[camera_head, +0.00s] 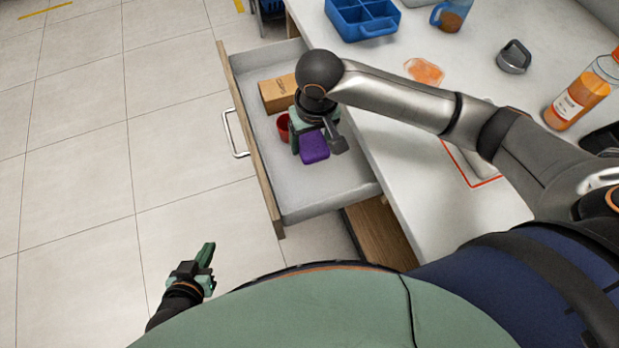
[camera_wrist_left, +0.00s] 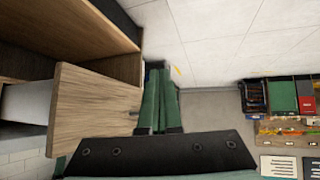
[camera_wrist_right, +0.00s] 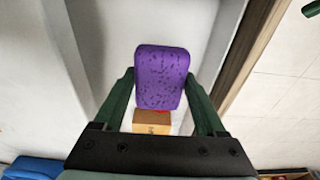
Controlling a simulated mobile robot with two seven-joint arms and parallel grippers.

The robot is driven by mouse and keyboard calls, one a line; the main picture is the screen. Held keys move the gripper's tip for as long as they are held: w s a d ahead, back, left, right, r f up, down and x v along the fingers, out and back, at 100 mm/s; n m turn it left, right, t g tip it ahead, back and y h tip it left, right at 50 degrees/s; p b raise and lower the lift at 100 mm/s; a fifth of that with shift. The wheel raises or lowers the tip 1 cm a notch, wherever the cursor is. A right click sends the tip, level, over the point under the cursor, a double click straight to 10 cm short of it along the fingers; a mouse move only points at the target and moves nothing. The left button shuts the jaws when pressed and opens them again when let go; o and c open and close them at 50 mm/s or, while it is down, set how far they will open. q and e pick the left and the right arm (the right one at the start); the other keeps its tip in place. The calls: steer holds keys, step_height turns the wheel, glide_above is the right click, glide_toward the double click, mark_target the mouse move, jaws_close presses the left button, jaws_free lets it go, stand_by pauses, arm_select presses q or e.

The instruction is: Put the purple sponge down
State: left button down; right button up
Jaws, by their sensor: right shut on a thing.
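The purple sponge (camera_head: 314,147) is over the floor of the open drawer (camera_head: 335,188), between the fingers of my right gripper (camera_head: 304,138). In the right wrist view the sponge (camera_wrist_right: 161,72) fills the space between the two green fingers, and the gripper is shut on it. I cannot tell whether the sponge touches the drawer floor. My left gripper (camera_head: 206,257) is low over the tiled floor, clear of the drawer and empty. In the left wrist view its fingers (camera_wrist_left: 160,95) lie together, shut.
A cardboard box (camera_head: 277,94) and a red round item (camera_head: 283,127) are in the drawer behind the sponge. On the counter stand a blue compartment tray (camera_head: 352,22), a blue-handled mug (camera_head: 452,14), a dark-handled metal object (camera_head: 514,57) and an orange bottle (camera_head: 577,98).

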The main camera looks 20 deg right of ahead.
steer(key=shift+a+f+b, duration=0.25)
steer(key=shift+f+b, duration=0.05)
steer(key=shift+f, duration=0.8)
steer(key=b, duration=0.1)
glide_above(309, 175)
step_height(309, 175, down, 6)
steer(key=shift+s+r, duration=0.1)
steer(key=shift+r, duration=0.1)
steer(key=shift+f+b, duration=0.3)
steer(key=shift+f, duration=0.2)
step_height(309, 175, down, 3)
steer(key=shift+f+b, duration=0.1)
steer(key=shift+b, duration=0.3)
arm_select(q)
steer(key=shift+w+d+f, duration=0.2)
steer(key=shift+d+f, duration=0.2)
steer(key=shift+f, duration=0.1)
steer(key=shift+w+d+f, duration=0.15)
steer(key=shift+d+f, duration=0.2)
steer(key=shift+f, duration=0.15)
steer(key=shift+r+h, duration=0.1)
steer(key=shift+h, duration=0.2)
arm_select(e)
steer(key=shift+f, duration=0.15)
